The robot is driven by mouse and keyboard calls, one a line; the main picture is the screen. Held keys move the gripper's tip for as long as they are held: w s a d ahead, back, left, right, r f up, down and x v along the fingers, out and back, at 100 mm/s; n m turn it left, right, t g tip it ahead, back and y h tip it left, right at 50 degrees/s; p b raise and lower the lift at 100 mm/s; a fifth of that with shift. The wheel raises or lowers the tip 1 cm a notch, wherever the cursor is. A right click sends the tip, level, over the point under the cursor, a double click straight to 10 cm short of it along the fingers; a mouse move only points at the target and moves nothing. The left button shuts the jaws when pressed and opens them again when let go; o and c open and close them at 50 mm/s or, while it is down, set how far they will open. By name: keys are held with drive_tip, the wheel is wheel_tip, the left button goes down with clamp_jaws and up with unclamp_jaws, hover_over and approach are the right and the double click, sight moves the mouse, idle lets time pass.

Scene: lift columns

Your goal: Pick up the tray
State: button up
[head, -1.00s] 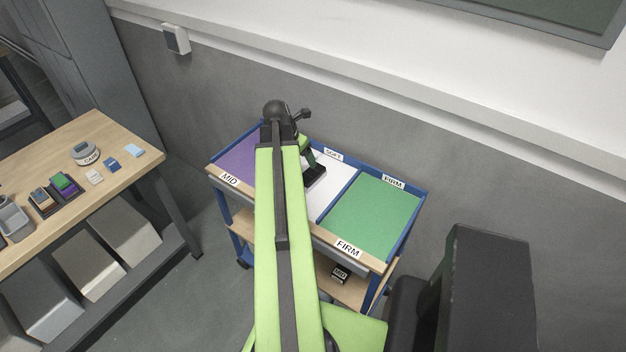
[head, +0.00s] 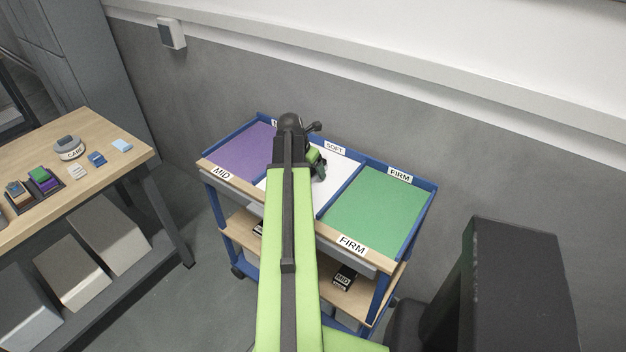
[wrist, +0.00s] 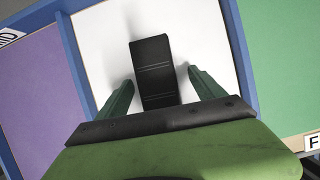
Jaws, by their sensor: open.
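A dark, ridged oblong thing (wrist: 152,52) lies over the white SOFT section in the wrist view. It may be the tray; I cannot tell for sure. My gripper (wrist: 160,77) is open, with one green finger on each side of its near part and gaps showing at the fingertips. In the head view my gripper (head: 318,165) is over the SOFT section of the cart, and my arm hides much of what lies there.
The blue-framed cart has a purple MID panel (head: 238,153) at left and a bare green FIRM panel (head: 375,213) at right. Raised blue dividers (head: 338,194) part the sections. A grey wall stands behind. The wooden bench (head: 95,190) is at left.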

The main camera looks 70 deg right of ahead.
drive_tip(key=shift+d+f, duration=0.1)
drive_tip(key=shift+f, duration=0.15)
drive_tip(key=c, duration=1.5)
wheel_tip(320, 180, up, 4)
drive_tip(key=p, duration=0.4)
drive_tip(key=shift+r, duration=0.1)
drive_tip(key=s+a+r+p, duration=0.2)
drive_tip(key=s, duration=0.1)
drive_tip(key=s+a+r+p, duration=0.2)
drive_tip(key=s, duration=0.1)
drive_tip(key=s+a+r+p, duration=0.2)
drive_tip(key=s+p, duration=0.1)
drive_tip(key=s, duration=0.1)
drive_tip(key=shift+r, duration=0.35)
